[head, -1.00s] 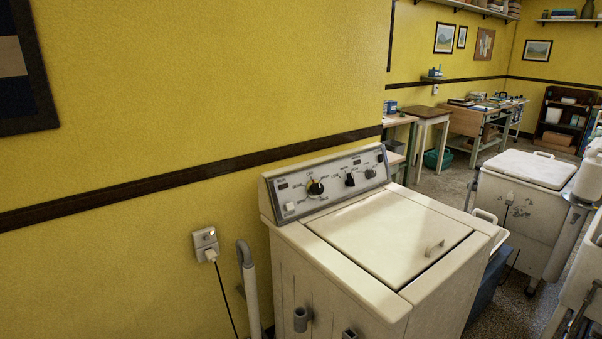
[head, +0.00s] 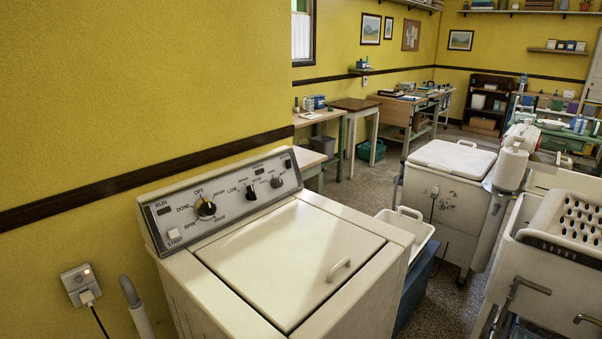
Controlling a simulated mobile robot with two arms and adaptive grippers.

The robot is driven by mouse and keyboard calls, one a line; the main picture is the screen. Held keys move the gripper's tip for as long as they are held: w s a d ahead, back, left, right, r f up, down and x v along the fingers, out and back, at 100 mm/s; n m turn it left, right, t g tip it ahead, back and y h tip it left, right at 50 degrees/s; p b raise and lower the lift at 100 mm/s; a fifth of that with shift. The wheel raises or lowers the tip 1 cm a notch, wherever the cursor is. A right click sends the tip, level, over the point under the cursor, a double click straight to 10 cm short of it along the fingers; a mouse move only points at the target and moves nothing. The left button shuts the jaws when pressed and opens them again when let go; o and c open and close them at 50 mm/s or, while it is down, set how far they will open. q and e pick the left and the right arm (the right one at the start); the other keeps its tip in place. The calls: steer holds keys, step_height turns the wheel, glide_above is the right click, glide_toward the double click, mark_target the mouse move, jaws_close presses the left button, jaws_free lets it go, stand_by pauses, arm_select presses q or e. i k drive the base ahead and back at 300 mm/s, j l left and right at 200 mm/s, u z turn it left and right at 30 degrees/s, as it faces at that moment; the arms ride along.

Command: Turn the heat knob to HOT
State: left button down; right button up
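A cream washer (head: 290,265) with a closed lid stands in the lower middle of the head view. Its sloped grey control panel (head: 225,200) runs along the back edge by the wall. On the panel are a large black dial (head: 206,208) with a yellowish mark, a black knob (head: 251,192) beside the word LOW, and a smaller dark knob (head: 277,181) farther right. The labels around the two smaller knobs are too small to read fully, so I cannot tell which is the heat knob or where it points. Neither gripper shows.
A white START button (head: 174,235) sits at the panel's left end. A wall outlet (head: 80,285) with a plug is at the lower left. A white basin (head: 408,232) adjoins the washer's right side. Another washer (head: 445,190) stands farther right, with speckled floor (head: 360,190) between.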

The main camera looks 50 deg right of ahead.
mark_target(276, 182)
steer(key=l, duration=4.05)
